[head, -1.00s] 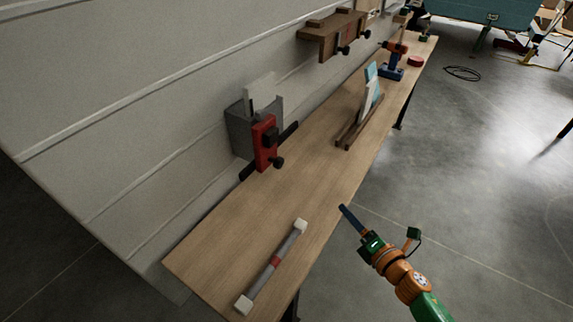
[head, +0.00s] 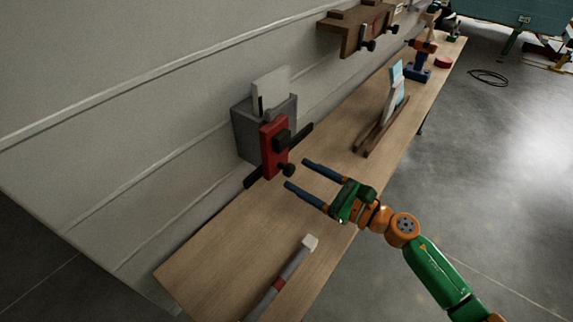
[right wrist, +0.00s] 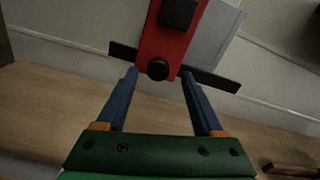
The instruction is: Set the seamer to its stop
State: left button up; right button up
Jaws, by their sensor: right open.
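The seamer is most likely the red upright body (head: 268,153) with black blocks and a round black knob (head: 288,170), sitting across a slanted dark bar (head: 300,137). It stands in front of a grey box (head: 247,135) at the wall. My right gripper (head: 296,174) is open and empty, its two blue fingers pointing at the knob. In the right wrist view, the red body (right wrist: 163,40) and knob (right wrist: 158,69) lie ahead, between the fingertips (right wrist: 159,73). Contact cannot be told. No stop can be clearly made out. My left gripper is not in view.
A grey bar with white ends and a red band (head: 279,283) lies on the wooden bench (head: 215,255). A wooden rack (head: 372,138) with upright sheets and a blue-and-red tool (head: 418,72) stand farther along. A brown wall fixture (head: 350,38) is above.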

aim_at(292, 172)
jog(key=shift+w+a+r, duration=0.15)
jog(key=shift+w+a, duration=0.15)
jog(key=shift+a, duration=0.35)
jog(key=shift+w+a+r, duration=0.1)
jog(key=shift+w+a, duration=0.2)
jog(key=shift+a, duration=0.3)
jog(key=shift+w+a+f, duration=0.2)
jog(key=shift+w+a, duration=0.1)
jog(key=shift+w, duration=0.1)
jog(key=shift+s, duration=0.1)
grip_shut()
